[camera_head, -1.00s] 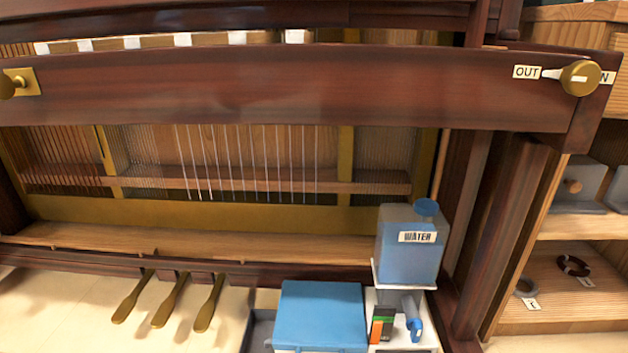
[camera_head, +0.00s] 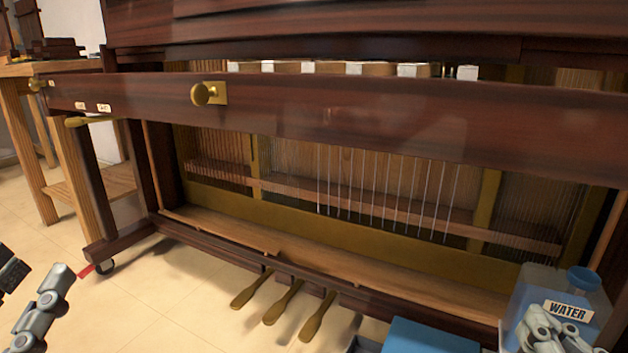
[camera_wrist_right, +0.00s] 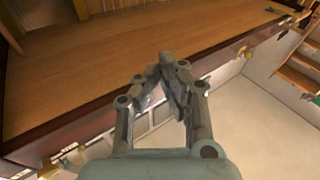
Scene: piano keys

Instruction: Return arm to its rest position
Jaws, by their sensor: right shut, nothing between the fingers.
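The right gripper (camera_wrist_right: 172,64) is shut and empty in the right wrist view, its fingertips meeting above a wooden board and pale floor. In the head view, part of the right gripper (camera_head: 552,330) shows at the bottom right, in front of the water container (camera_head: 540,283). The left gripper (camera_head: 45,305) is partly in view at the lower left edge of the head view, over the tiled floor.
The dark wood piano (camera_head: 330,110) fills the middle, with brass pedals (camera_head: 283,302) below. A blue box (camera_head: 430,338) stands at the bottom right. A wooden table (camera_head: 55,70) stands at the left.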

